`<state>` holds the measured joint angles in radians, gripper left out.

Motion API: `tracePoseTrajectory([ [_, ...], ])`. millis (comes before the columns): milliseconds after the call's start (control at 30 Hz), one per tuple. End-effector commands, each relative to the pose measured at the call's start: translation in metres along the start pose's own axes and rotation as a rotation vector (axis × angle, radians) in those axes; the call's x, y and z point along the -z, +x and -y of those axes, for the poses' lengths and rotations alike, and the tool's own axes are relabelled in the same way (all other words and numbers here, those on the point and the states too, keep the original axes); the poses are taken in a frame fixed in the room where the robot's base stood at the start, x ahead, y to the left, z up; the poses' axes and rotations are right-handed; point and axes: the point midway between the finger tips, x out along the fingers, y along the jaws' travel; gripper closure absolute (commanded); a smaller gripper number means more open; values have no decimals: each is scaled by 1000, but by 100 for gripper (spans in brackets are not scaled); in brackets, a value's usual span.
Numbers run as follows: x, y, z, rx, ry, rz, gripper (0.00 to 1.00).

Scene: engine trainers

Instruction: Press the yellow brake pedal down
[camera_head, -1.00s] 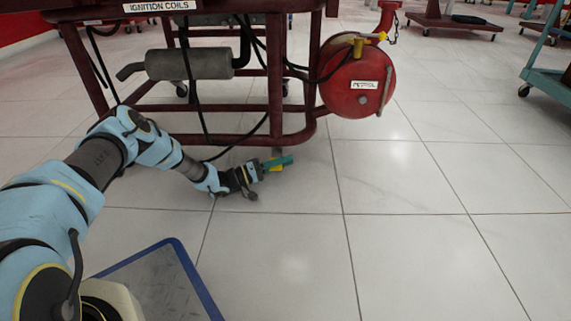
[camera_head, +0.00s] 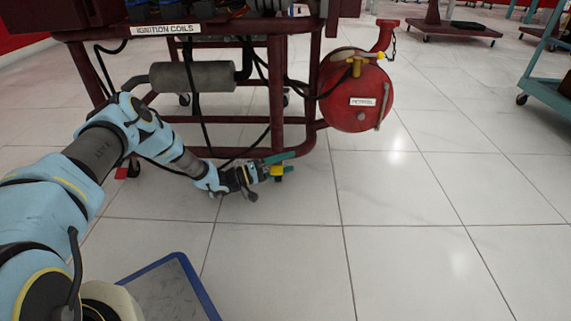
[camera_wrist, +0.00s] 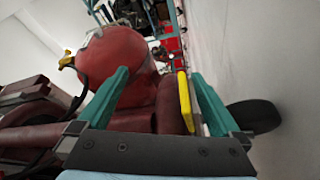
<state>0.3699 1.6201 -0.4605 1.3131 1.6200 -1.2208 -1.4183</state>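The yellow brake pedal (camera_wrist: 185,101) shows in the wrist view as a narrow upright bar between my gripper's two teal fingers, close beside the right finger. I cannot tell whether they touch. My gripper (camera_wrist: 160,73) is open, with the fingers wide apart. In the head view my gripper (camera_head: 287,163) is low over the floor by the near right corner of the maroon stand. A small yellow patch (camera_head: 277,171), seemingly the pedal, shows there at the fingers. The pedal's mount is mostly hidden.
The maroon engine stand (camera_head: 276,110) has a low frame with hanging black cables. A round red petrol tank (camera_head: 355,92) hangs at its right side, and it also shows in the wrist view (camera_wrist: 112,58). A grey muffler (camera_head: 193,76) sits under the stand.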

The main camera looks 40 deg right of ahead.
Motion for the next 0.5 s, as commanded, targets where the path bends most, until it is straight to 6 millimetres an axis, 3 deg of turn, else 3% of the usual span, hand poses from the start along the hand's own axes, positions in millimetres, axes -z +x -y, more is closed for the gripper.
tracePoseTrajectory([
  [33,25,7,-34,-52,32,-22,44],
  [200,30,7,-45,-51,34,-27,44],
  [467,33,6,-46,-49,37,-32,44],
  [500,12,2,-11,64,9,-4,44],
])
